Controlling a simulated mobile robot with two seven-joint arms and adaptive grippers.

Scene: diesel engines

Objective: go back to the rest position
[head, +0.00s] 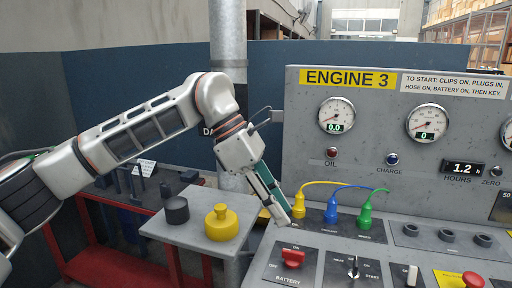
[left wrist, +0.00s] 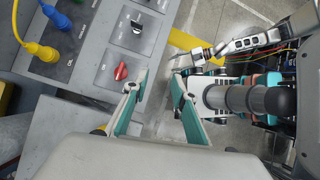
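My left arm reaches in from the left in the head view. My left gripper (head: 283,214) points down in front of the engine panel, above the console near the yellow plug (head: 299,207) and the red battery switch (head: 292,258). In the left wrist view my left gripper (left wrist: 160,88) has its two fingers apart with nothing between them. The red switch (left wrist: 121,71) lies just beyond the left fingertip there, apart from it as far as I can tell. My right arm (left wrist: 245,45) shows at the right of the left wrist view; its finger state is unclear.
Blue (head: 331,210) and green (head: 364,217) plugs stand on the console with cables. A side shelf (head: 180,232) carries a yellow capped piece (head: 221,222) and a dark cylinder (head: 176,210). A pole (head: 228,40) stands behind my left wrist. A red-framed bench (head: 110,272) is below my arm.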

